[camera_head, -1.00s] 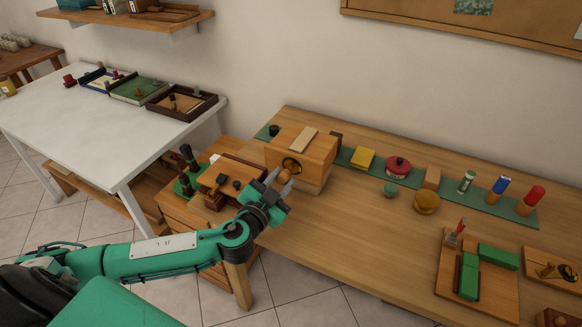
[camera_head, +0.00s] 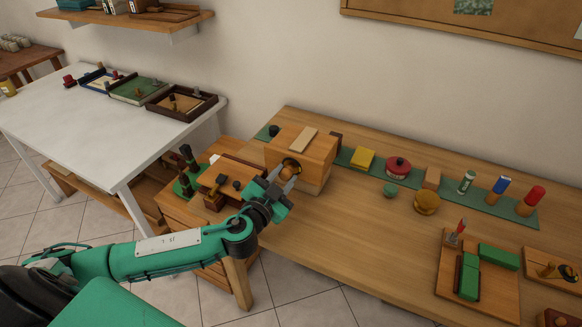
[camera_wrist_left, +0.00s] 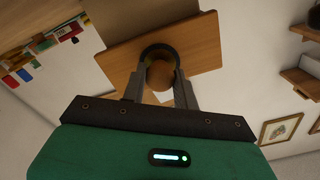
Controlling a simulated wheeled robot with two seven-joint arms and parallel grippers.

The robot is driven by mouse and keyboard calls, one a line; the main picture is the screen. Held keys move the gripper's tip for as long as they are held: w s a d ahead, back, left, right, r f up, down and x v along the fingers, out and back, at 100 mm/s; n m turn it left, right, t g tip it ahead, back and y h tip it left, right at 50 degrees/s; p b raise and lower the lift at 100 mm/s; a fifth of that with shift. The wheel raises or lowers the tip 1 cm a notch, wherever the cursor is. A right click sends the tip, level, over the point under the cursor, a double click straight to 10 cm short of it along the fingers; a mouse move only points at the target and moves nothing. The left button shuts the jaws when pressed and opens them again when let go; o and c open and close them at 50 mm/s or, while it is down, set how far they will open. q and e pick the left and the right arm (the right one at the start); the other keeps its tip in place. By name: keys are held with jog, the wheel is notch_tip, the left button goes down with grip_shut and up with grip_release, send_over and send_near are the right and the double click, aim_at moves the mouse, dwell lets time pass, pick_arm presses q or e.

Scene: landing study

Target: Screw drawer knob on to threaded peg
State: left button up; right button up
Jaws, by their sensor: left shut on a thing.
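A wooden box (camera_head: 312,152) stands at the left end of the long wooden table, with a dark round opening in its front face. My left gripper (camera_head: 285,176) is in front of this face, shut on the wooden drawer knob (camera_head: 290,167). In the left wrist view the round brown knob (camera_wrist_left: 160,74) sits between the two grey fingers, with the wooden box face (camera_wrist_left: 203,45) and a dark ring behind it. The threaded peg is hidden, and I cannot tell whether the knob touches it. My right gripper is not in view.
A yellow block (camera_head: 362,158), a red round tin (camera_head: 398,166) and several coloured cylinders stand on a green strip to the right. A tray with green blocks (camera_head: 469,276) is at the front right. A low wooden cabinet (camera_head: 190,218) stands left of the table.

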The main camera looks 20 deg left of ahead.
pick_arm(q)
jog(key=shift+w, duration=0.4)
dwell(0.7)
